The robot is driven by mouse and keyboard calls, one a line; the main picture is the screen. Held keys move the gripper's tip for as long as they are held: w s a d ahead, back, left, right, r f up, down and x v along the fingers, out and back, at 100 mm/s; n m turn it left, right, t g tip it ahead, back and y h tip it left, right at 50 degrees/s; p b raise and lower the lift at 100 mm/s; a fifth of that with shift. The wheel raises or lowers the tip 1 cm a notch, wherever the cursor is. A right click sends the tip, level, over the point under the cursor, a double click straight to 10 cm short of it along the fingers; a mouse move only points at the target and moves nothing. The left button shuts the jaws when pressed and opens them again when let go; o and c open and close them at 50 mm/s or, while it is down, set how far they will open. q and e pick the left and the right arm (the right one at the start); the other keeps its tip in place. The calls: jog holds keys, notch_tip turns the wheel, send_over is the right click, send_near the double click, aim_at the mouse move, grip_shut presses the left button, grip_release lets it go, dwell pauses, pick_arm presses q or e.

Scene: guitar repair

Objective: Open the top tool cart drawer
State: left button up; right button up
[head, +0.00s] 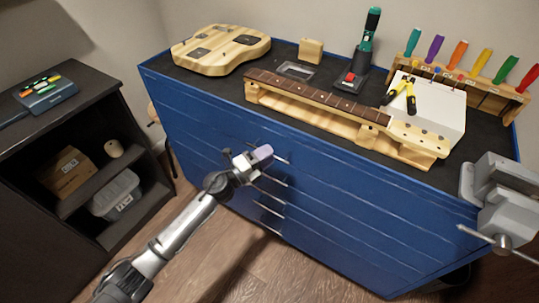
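The blue tool cart (380,225) fills the middle and right, with a dark top and several stacked drawers that look shut. Thin metal handles show on its front; the uppermost visible one (279,158) is right by my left gripper (262,153). My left arm reaches up from the lower left, and the gripper's tip is at the cart's front, overlapping part of this handle. I cannot tell whether it touches the handle or whether its fingers are open. My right gripper is not in view.
On the cart lie a guitar body (222,45), a neck in a wooden cradle (330,103), yellow-black pliers (400,92) and a screwdriver rack (475,95). A grey vise (505,195) sits at the right corner. A dark shelf (75,95) stands left. Wooden floor in front is clear.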

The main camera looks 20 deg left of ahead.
pick_arm(q)
jog(key=shift+w+d+r, duration=0.15)
jog(key=shift+w+d, duration=0.2)
jog(key=shift+w, duration=0.2)
jog(key=shift+c, duration=0.5)
grip_shut()
